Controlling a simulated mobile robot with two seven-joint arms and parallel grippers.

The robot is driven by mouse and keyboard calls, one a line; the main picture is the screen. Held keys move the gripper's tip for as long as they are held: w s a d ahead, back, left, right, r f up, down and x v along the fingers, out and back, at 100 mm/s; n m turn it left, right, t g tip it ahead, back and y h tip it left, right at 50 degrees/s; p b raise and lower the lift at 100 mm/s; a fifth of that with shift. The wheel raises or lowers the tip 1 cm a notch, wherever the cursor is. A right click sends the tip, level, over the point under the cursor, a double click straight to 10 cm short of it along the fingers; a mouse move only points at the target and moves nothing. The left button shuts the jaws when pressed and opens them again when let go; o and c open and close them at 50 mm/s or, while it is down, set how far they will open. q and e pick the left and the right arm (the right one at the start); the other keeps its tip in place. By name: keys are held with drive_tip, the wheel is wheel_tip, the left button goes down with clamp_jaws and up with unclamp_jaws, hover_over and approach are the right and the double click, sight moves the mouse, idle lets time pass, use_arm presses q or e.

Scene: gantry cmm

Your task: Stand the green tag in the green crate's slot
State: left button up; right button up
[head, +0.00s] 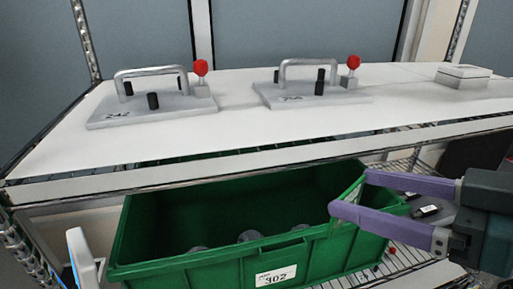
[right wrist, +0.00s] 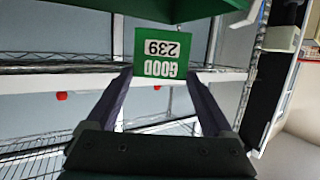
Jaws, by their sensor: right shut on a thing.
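The green tag (right wrist: 160,52) reads "GOOD 239" upside down in the right wrist view. My right gripper (head: 348,194) is shut on it; in the head view the tag (head: 351,191) shows as a thin green strip between the purple fingertips. The green crate (head: 210,263) has a white label reading 302 on its front. The gripper is at the crate's right end, with the tag close to the rim. I cannot tell whether the tag touches the crate. The slot is not clearly visible. My left gripper is not in view.
The crate stands on a lower wire shelf (head: 405,258) with several round grey things inside. Above is a white shelf (head: 225,130) with two handled plates (head: 150,110) (head: 310,92). A white and blue device (head: 84,258) stands left of the crate. Small black items (head: 425,211) lie to the right.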

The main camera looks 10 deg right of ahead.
wheel_tip(320, 180, down, 5)
drive_tip(key=w+d+m+t+h, duration=0.1)
drive_tip(key=m+h, duration=0.1)
drive_tip(key=h, duration=0.1)
drive_tip(key=m+t+h+b, duration=0.1)
drive_tip(key=m+h+b, duration=0.2)
drive_tip(key=m+h, duration=0.1)
hover_over(290, 238)
drive_tip(key=s+a, duration=0.2)
drive_tip(key=s, duration=0.1)
drive_tip(key=f, duration=0.1)
use_arm(q)
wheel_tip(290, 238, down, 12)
drive_tip(key=b, duration=0.8)
use_arm(e)
drive_tip(key=f, duration=0.8)
drive_tip(key=shift+s+d+f, duration=0.1)
drive_tip(key=shift+d, duration=0.1)
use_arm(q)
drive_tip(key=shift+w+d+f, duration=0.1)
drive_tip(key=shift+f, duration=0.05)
use_arm(e)
drive_tip(key=shift+f, duration=0.2)
drive_tip(key=o, duration=1.1)
drive_tip(key=shift+c, duration=0.2)
